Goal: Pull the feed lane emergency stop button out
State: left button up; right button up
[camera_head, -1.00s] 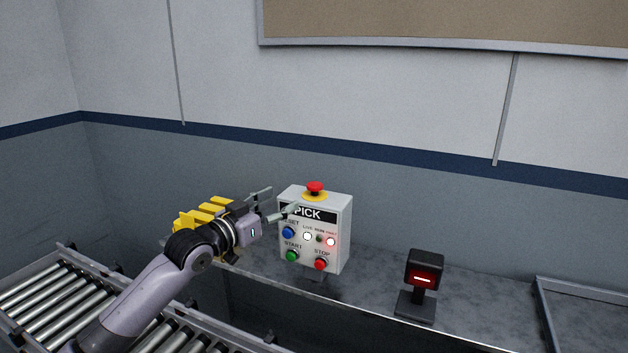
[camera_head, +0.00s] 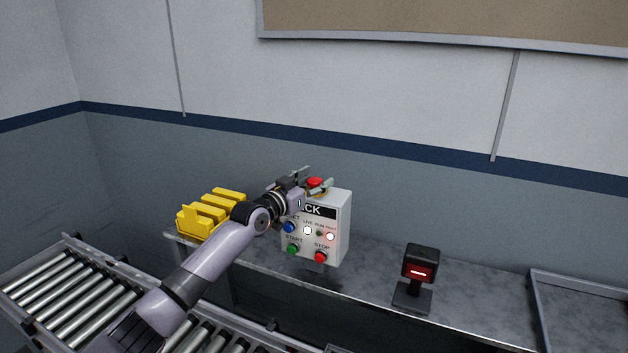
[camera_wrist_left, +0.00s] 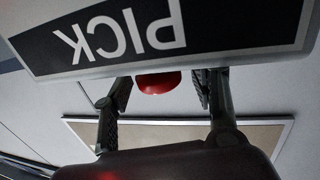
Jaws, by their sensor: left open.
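The emergency stop button (camera_head: 315,183) is a red mushroom head on a yellow base, on top of a light grey control box (camera_head: 343,225) labelled PICK. My left gripper (camera_head: 320,178) is open at the top of the box, with its fingers on either side of the red head. In the left wrist view the red button (camera_wrist_left: 158,82) shows between the two open fingers (camera_wrist_left: 160,95), below the upside-down PICK label. I cannot tell whether the fingers touch it. The yellow base is partly hidden by the gripper. My right gripper is not in view.
The box front carries blue, green and red buttons and small lamps. A black scanner (camera_head: 420,268) with a red light stands right on the grey bench (camera_head: 375,262). Yellow bins (camera_head: 200,218) stand behind my left arm. A roller conveyor (camera_head: 75,295) is at lower left.

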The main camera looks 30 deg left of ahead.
pick_arm(q)
jog(key=shift+c, duration=0.3)
jog(key=c, duration=1.1)
jog(key=shift+r, duration=0.9)
jog(key=o, duration=1.2)
jog(key=shift+c, duration=0.2)
jog(key=shift+f, duration=0.1)
